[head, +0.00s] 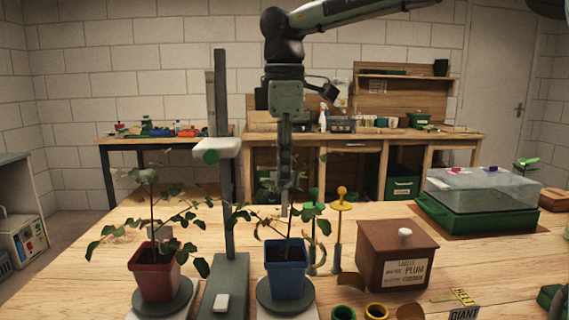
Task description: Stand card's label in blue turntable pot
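The blue pot (286,274) stands on a round grey turntable (290,302) at the front middle, with dark soil and a leafy plant. My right gripper (285,185) points straight down above it, its fingers in one narrow column. A thin pale strip, seemingly a label (284,207), extends below the fingertips, above the soil and among the leaves. Its face and any writing cannot be read. The card (406,272) is on the front of a brown wooden box (398,241); PLUM is its clearest word. Loose labels, one yellow (465,297) and one dark reading GIANT (463,312), lie front right. My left gripper is not visible.
A red pot (155,274) with a plant stands left on another turntable. A grey post (226,190) rises between the pots. Green and yellow tools (340,205) stand close right of the blue pot. A clear-lidded green tray (480,208) is at the right.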

